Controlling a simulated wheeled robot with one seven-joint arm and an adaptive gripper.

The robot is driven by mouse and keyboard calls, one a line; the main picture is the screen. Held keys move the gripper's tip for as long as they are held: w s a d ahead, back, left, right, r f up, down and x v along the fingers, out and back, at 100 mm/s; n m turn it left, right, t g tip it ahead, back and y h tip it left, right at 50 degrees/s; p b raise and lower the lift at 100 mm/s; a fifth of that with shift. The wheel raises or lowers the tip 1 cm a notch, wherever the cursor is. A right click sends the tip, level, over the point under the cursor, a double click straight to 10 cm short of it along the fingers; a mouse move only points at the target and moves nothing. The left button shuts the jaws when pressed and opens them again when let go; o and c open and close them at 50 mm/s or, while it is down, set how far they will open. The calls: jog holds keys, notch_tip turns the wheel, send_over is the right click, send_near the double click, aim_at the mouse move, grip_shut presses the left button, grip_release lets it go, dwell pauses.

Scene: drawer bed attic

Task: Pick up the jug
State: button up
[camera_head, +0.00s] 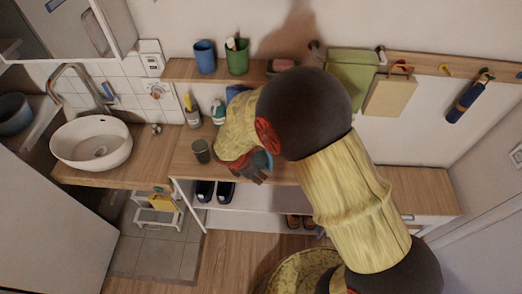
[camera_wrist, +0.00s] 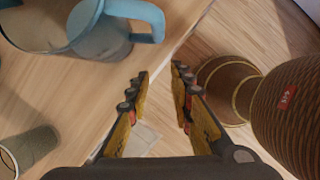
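The jug (camera_wrist: 97,42) is blue and lies at the upper left of the wrist view, partly cut off by the frame edge. Its curved handle points right, above my fingertips. In the head view a bit of the blue jug (camera_head: 263,160) shows beside my gripper, mostly hidden by the arm. My gripper (camera_wrist: 160,85) is open, with nothing between its fingers, near the front edge of the wooden counter (camera_wrist: 60,90). In the head view my gripper (camera_head: 243,168) is over that counter. The handle is apart from the fingers in the wrist picture.
A dark grey-green cup (camera_head: 201,151) stands left of my gripper; it also shows in the wrist view (camera_wrist: 30,147). Bottles (camera_head: 218,113) stand behind it. A shelf above holds a blue cup (camera_head: 205,57) and a green cup (camera_head: 237,58). A sink (camera_head: 91,143) is at left.

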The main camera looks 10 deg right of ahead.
jog(key=d, duration=0.2)
jog(key=w+d, duration=0.2)
jog(key=d, duration=0.1)
jog(key=shift+w+d, duration=0.2)
jog(key=shift+d, duration=0.15)
jog(key=shift+b+x, duration=0.95)
jog(key=shift+x, duration=1.6)
grip_shut()
